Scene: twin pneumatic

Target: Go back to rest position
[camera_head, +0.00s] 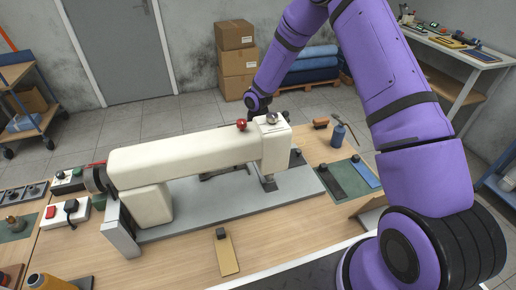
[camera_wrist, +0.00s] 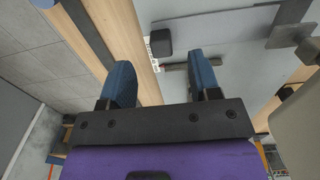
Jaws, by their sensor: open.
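My gripper (camera_wrist: 162,85) is open in the wrist view, with its two blue-padded fingers apart and nothing between them. Beyond the fingers lie a table edge, a grey plate (camera_wrist: 215,30) and a small black block (camera_wrist: 160,42). In the head view my purple arm arches from the lower right over the table, and its far end comes down behind the cream machine (camera_head: 190,162). The fingers are hidden there. The machine has a red knob (camera_head: 241,125) and a grey knob on top, and stands on a grey base plate (camera_head: 215,208).
The wooden table (camera_head: 185,262) holds a blue bottle (camera_head: 338,134), a brush, a black strip and a blue strip at right. Switch boxes (camera_head: 72,212) stand at left. A yellowish piece with a black block (camera_head: 227,255) lies in front. Cardboard boxes (camera_head: 238,62) stand behind, past open floor.

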